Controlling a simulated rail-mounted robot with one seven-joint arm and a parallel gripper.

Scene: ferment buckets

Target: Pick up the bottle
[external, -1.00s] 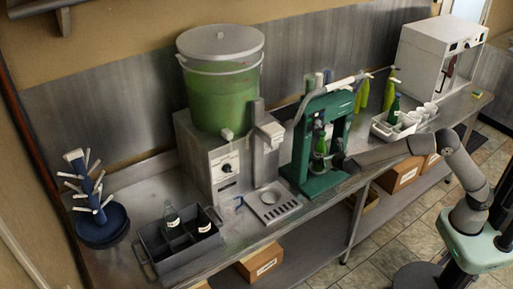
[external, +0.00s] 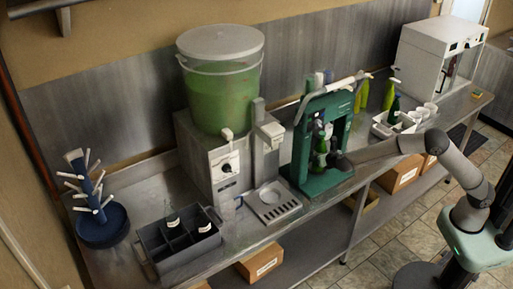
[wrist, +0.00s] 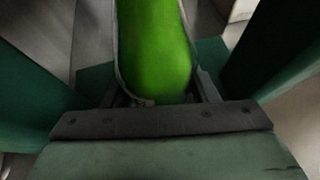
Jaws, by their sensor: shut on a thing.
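A green bottle (external: 319,158) stands in the opening of the green bench machine (external: 312,184), in the middle of the external view. My gripper (external: 331,160) reaches in from the right and is shut on this bottle. In the wrist view the bright green bottle (wrist: 156,50) fills the space between the fingers, with a finger along each side. Its base and neck are not clear in the wrist view. I cannot tell whether it is lifted off the machine's base.
Green uprights (wrist: 30,80) of the machine stand close on both sides. A steel unit with a green bucket (external: 221,95) is to the left, and a dark crate (external: 180,254) with bottles is at front left. A white tray (external: 384,128) with a green bottle and cups is to the right.

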